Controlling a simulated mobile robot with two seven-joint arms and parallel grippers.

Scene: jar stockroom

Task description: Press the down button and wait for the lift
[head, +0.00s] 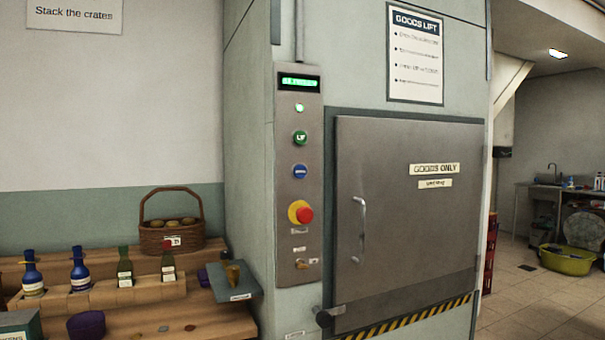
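The goods lift stands ahead in the head view, with its grey metal door (405,235) shut. Left of the door is a steel control panel (299,120). It has a display (300,83) with green lettering too small to read surely, and a lit green lamp (299,107) below. Under these are a green up button (300,138) and a blue button (300,171), which appears to be the down button. A red emergency stop (305,215) on yellow sits lower. Neither of my grippers is in view.
A vertical handle (360,230) is on the door. A dark cylinder (323,317) juts out at the door's lower left. A small grey shelf (236,284) and a stepped wooden stand (150,293) with bottles and a basket (172,222) are left.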

